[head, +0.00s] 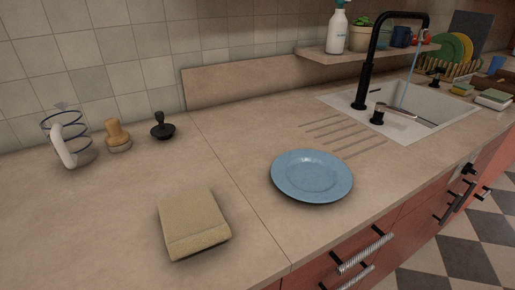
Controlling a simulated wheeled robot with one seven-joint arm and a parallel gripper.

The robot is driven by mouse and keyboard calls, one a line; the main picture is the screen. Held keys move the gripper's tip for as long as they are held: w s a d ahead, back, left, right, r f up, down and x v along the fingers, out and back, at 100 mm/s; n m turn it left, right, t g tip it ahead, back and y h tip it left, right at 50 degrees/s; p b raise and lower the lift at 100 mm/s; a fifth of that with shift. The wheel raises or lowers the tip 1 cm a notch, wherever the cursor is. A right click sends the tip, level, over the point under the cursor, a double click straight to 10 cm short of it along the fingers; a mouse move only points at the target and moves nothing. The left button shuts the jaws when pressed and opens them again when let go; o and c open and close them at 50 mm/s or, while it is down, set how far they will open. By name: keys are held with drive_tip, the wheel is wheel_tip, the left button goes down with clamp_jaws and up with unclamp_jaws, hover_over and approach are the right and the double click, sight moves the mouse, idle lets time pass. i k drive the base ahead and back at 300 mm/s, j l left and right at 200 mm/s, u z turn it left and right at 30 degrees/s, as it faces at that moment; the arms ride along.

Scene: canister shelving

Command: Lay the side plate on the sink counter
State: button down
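A blue side plate (312,175) lies flat, face up, on the beige sink counter (250,140). It rests near the counter's front edge, just in front of the drainer grooves and left of the sink (428,106). Nothing touches or covers the plate. My gripper does not show in the head view.
A folded tan cloth or sponge (193,222) lies left of the plate. A wooden-handled tool (117,135), a black knobbed tool (162,127) and a coiled holder (66,140) stand at the back left. A black faucet (366,80) rises by the sink. The counter's left side has free room.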

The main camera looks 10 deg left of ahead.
sight(308, 175)
drive_tip(key=i+l+u, duration=0.15)
drive_tip(key=l+u, duration=0.15)
drive_tip(key=i+l+u, duration=0.15)
drive_tip(key=l+u, duration=0.5)
drive_tip(key=i+l+u, duration=0.1)
drive_tip(key=l+u, duration=0.25)
drive_tip(key=l, duration=0.15)
